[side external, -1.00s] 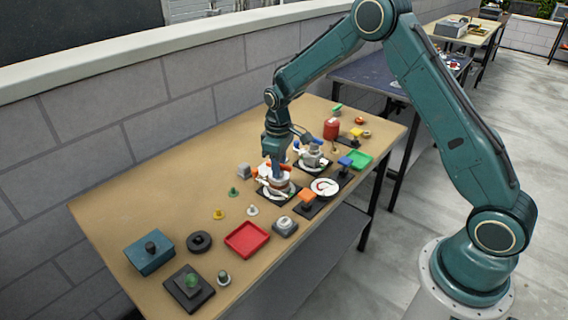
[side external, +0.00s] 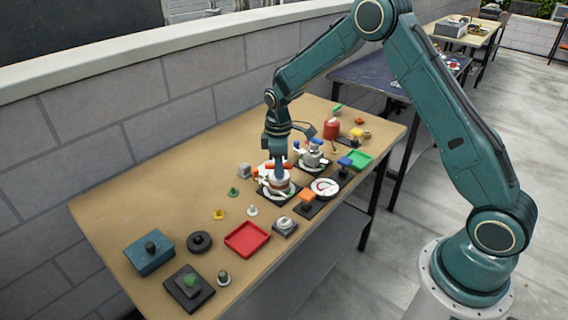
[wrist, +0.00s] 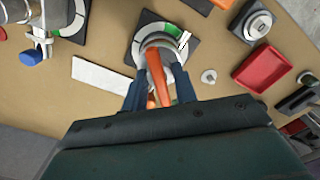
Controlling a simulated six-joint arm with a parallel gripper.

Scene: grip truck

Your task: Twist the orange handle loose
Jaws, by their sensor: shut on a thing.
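The orange handle (wrist: 156,76) sits on top of a round grey-white fitting in the wrist view. The fitting stands on a dial with white and green sectors on a black square plate (wrist: 137,19). My gripper (wrist: 160,88) has its two blue fingers on either side of the handle and is shut on it. In the side external view my gripper (side external: 278,167) points down onto the fitting, and orange ends of the handle (side external: 287,167) show beside the fingers. The fingers partly hide the handle, so its exact angle is hard to read.
A similar fitting with a blue handle (side external: 316,141) stands close behind to the right. A red tray (side external: 247,238) lies to the front left.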

